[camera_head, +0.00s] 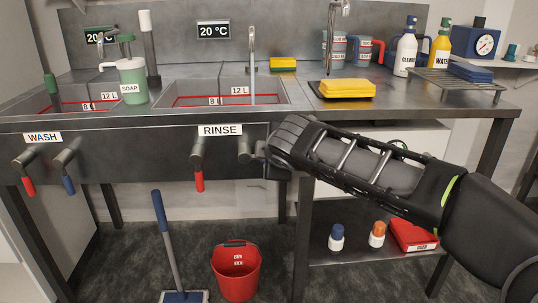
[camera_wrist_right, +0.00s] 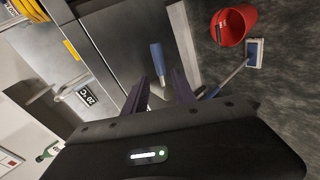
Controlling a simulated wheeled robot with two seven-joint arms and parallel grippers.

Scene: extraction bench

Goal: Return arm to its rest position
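My right arm (camera_head: 370,170) reaches in from the right in the head view, its wrist end in front of the sink panel beside the RINSE label (camera_head: 220,130). The fingers of my right gripper (camera_wrist_right: 163,88) show apart in the right wrist view, with nothing clasped. A blue lever handle (camera_wrist_right: 157,58) appears between and just beyond the fingertips; contact cannot be told. In the head view my wrist hides this lever's handle, and only its grey mount (camera_head: 246,150) shows. My left gripper is in neither view.
A red rinse lever (camera_head: 199,181) hangs left of my wrist. A yellow sponge stack (camera_head: 347,89) lies on the worktop above my arm. Below are a red bucket (camera_head: 236,271), a mop (camera_head: 166,235) and a shelf (camera_head: 345,250) with bottles. Open floor lies in front.

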